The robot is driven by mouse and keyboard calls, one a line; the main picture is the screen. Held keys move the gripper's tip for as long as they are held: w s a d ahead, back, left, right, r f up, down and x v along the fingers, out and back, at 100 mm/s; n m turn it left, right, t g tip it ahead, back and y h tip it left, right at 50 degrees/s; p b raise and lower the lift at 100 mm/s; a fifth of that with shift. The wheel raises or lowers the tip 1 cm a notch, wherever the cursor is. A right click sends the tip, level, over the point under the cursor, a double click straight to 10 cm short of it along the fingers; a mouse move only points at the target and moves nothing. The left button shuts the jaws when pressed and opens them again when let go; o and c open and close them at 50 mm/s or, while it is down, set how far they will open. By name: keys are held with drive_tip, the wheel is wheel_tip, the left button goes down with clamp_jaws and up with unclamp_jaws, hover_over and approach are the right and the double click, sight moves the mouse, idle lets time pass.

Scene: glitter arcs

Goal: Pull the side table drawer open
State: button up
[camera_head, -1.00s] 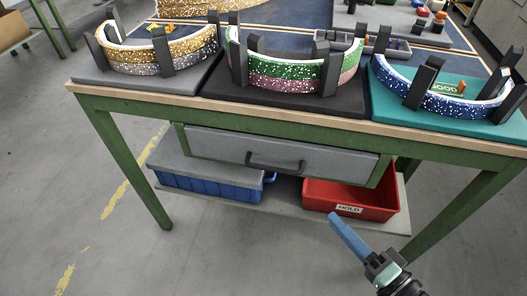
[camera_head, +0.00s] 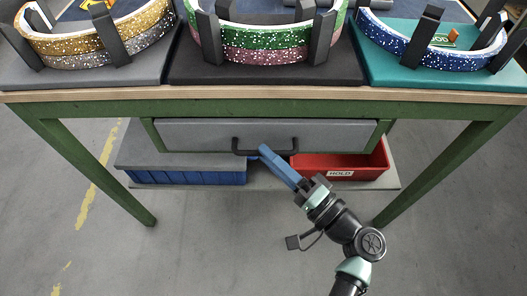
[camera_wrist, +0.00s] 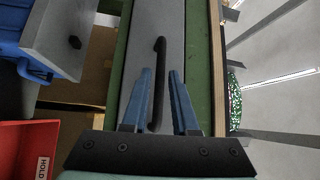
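The side table drawer (camera_head: 190,134) has a grey front in a green frame under the tabletop and looks closed. Its dark bar handle (camera_head: 239,152) is at the middle of the front. My gripper (camera_head: 264,150) reaches up from the lower right, its blue fingers at the handle. In the wrist view my gripper (camera_wrist: 160,72) is open. The handle (camera_wrist: 158,85) runs lengthwise between the two fingers, with a gap visible to each side. I cannot tell whether the fingertips reach past the bar. The drawer front (camera_wrist: 140,45) lies behind it.
A blue bin (camera_head: 200,177) and a red bin marked HOLD (camera_head: 365,165) stand on the shelf below the drawer. Table legs (camera_head: 95,165) flank the space. Glittery arcs (camera_head: 275,58) stand on mats on top. The floor in front is clear.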

drive_tip(key=shift+x, duration=1.05)
clamp_jaws()
idle(0.7)
